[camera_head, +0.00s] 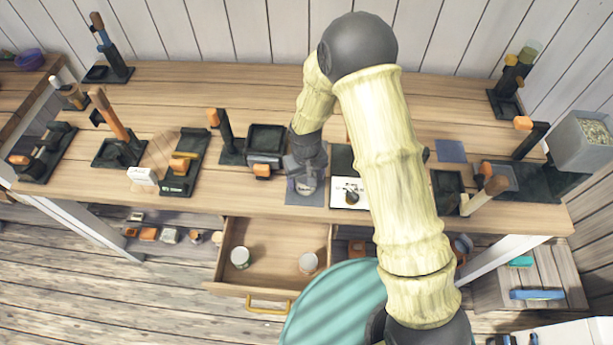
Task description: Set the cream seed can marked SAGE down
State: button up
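A small pale can (306,188) with dark lettering, too small to read surely, is at the end of my gripper (305,181). My gripper points down at the front middle of the workbench, its dark fingers around the can; it looks shut on it. The can is over a grey mat (305,200) near the bench's front edge. Whether its base touches the mat is hidden from this angle. Two more small cans, one with a green-marked side (240,257) and one with an orange-brown side (308,263), stand in the open drawer (272,238) below.
Tools on dark stands (120,148) fill the bench's left side. A white card with a dark knob (350,193) lies just right of the mat. A grey bin (583,145) is at far right. A round teal seat (335,305) stands before the drawer. My arm hides part of the bench.

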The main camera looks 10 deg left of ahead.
notch_tip(320, 180, up, 12)
jog(key=b, duration=0.2)
jog(key=shift+r, duration=0.15)
dwell(0.8)
jog(key=s+d+r+m+t, duration=0.1)
jog(key=s+d+r+m, duration=0.1)
jog(key=d, duration=0.5)
jog(key=s+d+r+m, duration=0.2)
jog(key=s+d, duration=0.3)
jog(key=d, duration=0.3)
jog(key=s+d+r+m+t, duration=0.1)
jog(key=s+d+r+m, duration=0.1)
jog(key=d, duration=0.5)
jog(key=shift+s+d+r+t, duration=0.3)
jog(key=shift+s+r, duration=0.1)
jog(key=shift+s, duration=0.35)
jog(key=shift+w, duration=0.15)
